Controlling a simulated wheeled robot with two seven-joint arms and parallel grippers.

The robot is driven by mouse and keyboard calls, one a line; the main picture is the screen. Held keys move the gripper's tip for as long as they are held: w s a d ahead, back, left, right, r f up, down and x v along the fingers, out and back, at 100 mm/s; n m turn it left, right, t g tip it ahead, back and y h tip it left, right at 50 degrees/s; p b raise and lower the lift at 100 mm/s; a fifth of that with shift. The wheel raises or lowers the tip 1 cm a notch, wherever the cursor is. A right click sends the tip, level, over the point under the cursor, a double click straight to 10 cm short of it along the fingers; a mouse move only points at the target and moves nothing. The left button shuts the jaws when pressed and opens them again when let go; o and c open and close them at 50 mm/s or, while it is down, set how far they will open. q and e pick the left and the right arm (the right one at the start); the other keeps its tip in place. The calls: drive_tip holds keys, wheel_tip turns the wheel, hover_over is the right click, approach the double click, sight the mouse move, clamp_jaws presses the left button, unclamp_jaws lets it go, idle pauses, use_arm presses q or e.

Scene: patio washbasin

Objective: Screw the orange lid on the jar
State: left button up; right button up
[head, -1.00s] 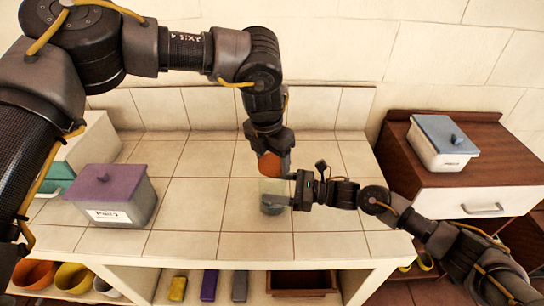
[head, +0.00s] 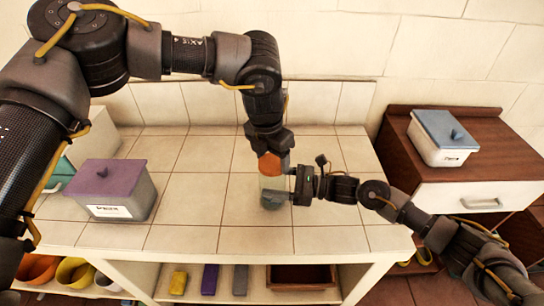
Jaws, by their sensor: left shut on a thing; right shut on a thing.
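The jar (head: 272,186) is clear with a grey-green lower part and stands on the tiled counter (head: 190,213). My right gripper (head: 289,187) reaches in from the right and is shut on the jar's side. The orange lid (head: 269,164) is at the jar's top, held from above by my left gripper (head: 269,153), which points down. The lid looks level with the jar's mouth. Whether it is seated or threaded on the jar cannot be told from this view.
A grey box with a purple lid (head: 108,172) stands at the counter's left. A white box with a blue lid (head: 443,130) sits on the brown cabinet (head: 400,130) at right. Colored blocks and a brown tray (head: 301,276) are on the shelf below. The counter around the jar is clear.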

use_arm(q)
drive_tip(key=shift+f, duration=0.5)
use_arm(e)
drive_tip(key=c, duration=0.5)
use_arm(q)
drive_tip(key=m, duration=0.5)
drive_tip(key=shift+g, duration=0.3)
drive_tip(key=m, duration=0.4)
drive_tip(key=m+g, duration=0.1)
drive_tip(key=m, duration=0.2)
drive_tip(key=shift+w+m+h, duration=0.15)
drive_tip(key=shift+m+h, duration=0.15)
drive_tip(key=shift+m, duration=0.1)
drive_tip(key=m, duration=0.2)
drive_tip(key=shift+m, duration=0.3)
drive_tip(key=m, duration=0.5)
drive_tip(key=shift+g, duration=0.4)
drive_tip(key=m+y, duration=0.1)
drive_tip(key=m, duration=0.4)
drive_tip(key=shift+m, duration=0.3)
use_arm(e)
drive_tip(key=shift+f, duration=0.1)
use_arm(q)
drive_tip(key=o, duration=1)
drive_tip(key=shift+f, duration=0.1)
drive_tip(key=shift+c, duration=0.2)
